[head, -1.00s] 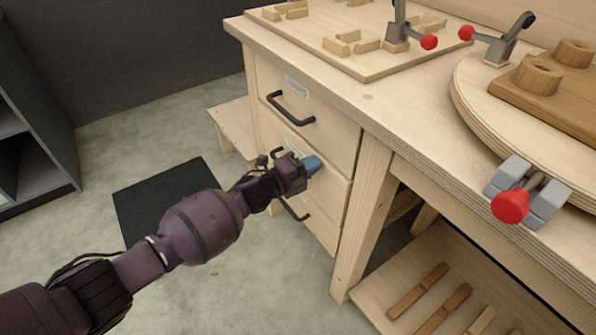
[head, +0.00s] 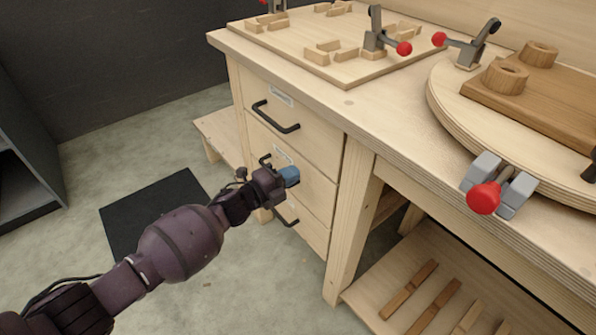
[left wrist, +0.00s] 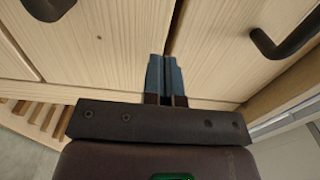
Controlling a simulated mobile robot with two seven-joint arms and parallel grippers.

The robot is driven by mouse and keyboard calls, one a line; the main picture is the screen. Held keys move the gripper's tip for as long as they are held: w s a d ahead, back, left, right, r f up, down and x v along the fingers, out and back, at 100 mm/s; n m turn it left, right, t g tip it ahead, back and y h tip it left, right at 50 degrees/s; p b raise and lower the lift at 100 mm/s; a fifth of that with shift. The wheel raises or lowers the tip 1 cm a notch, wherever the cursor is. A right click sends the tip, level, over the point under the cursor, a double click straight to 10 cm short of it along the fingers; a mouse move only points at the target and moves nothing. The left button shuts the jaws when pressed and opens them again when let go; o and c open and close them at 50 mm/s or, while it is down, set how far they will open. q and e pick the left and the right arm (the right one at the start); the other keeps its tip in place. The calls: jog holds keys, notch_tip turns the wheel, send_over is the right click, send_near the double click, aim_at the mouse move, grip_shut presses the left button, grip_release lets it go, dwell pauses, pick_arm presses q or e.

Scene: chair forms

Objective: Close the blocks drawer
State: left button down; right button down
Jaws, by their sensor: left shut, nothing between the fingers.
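The bench's left end holds a stack of three wooden drawers: a top drawer (head: 312,137), a middle drawer (head: 318,188) and a bottom drawer (head: 308,228). Each has a dark bar handle; the labels are too small to read. All the fronts look about flush with the frame. My left gripper (head: 290,176) is at the middle drawer's front, its blue fingers shut and empty. It hides part of that drawer and its handle. In the left wrist view the shut fingers (left wrist: 165,78) lie at a dark seam between two wooden fronts; I cannot tell whether they touch.
The benchtop (head: 345,100) carries a board with small blocks, red-tipped clamps and a round wooden plate. A bench leg (head: 350,220) stands right of the drawers, with a slatted low shelf (head: 405,260) beyond. A black mat (head: 150,210) lies on open floor at left.

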pick_arm(q)
jog(key=p+v, duration=0.2)
jog(key=v, duration=0.8)
jog(key=shift+s+a, duration=0.25)
jog(key=shift+a, duration=0.1)
pick_arm(e)
jog(key=shift+s+r+g, duration=0.1)
jog(key=shift+s+g, duration=0.2)
jog(key=shift+s, duration=0.05)
pick_arm(q)
jog(key=shift+f, duration=0.2)
pick_arm(e)
jog(key=shift+a, duration=0.1)
